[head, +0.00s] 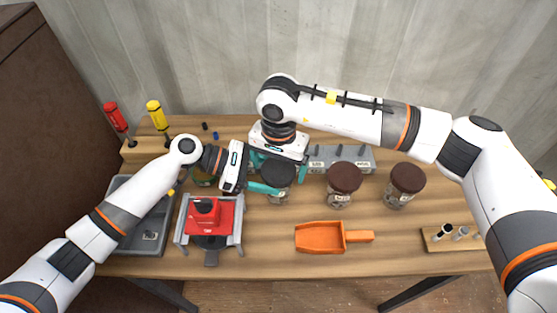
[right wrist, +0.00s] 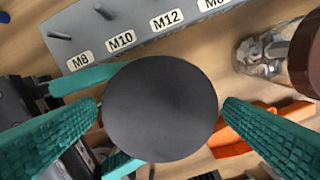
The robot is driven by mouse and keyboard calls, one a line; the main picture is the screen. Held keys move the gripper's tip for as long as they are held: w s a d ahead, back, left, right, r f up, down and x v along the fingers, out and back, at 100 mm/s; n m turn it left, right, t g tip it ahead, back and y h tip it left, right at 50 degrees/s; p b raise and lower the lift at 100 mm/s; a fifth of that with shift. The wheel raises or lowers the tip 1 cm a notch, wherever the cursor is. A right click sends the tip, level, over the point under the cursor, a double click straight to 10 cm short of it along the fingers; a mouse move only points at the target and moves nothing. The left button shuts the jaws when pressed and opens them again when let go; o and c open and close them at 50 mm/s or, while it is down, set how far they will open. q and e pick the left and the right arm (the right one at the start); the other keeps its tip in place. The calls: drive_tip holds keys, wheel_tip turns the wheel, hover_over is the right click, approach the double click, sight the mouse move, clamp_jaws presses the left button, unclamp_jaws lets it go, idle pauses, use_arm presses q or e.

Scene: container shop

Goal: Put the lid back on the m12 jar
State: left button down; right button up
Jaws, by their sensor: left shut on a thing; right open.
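A dark grey round lid (head: 278,176) sits on top of a clear glass jar (head: 279,198) in the middle of the bench. In the right wrist view the lid (right wrist: 160,108) fills the middle and hides the jar under it. My left gripper (head: 270,188) comes in from the left and is shut on the glass jar below the lid. My right gripper (head: 277,169) points down over the lid, open, with a teal finger on either side. In the right wrist view a gap shows between the lid and the right finger. I cannot read the jar's label.
Two brown-lidded jars (head: 341,183) (head: 405,184) stand to the right. A grey rack (right wrist: 130,28) labelled M8, M10, M12 is behind. An orange scoop (head: 322,237) lies in front, a red device (head: 209,214) stands at left, and a small wooden block (head: 437,243) is at right.

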drive_tip(key=c, duration=1)
drive_tip(key=o, duration=1)
drive_tip(key=shift+o, duration=0.2)
drive_tip(key=shift+r, duration=0.15)
drive_tip(key=shift+r, duration=2.15)
drive_tip(key=shift+c, duration=0.2)
wheel_tip(320, 180, up, 4)
drive_tip(key=shift+f, duration=0.25)
use_arm(q)
drive_tip(key=shift+r, duration=0.1)
use_arm(e)
drive_tip(key=shift+f, duration=0.15)
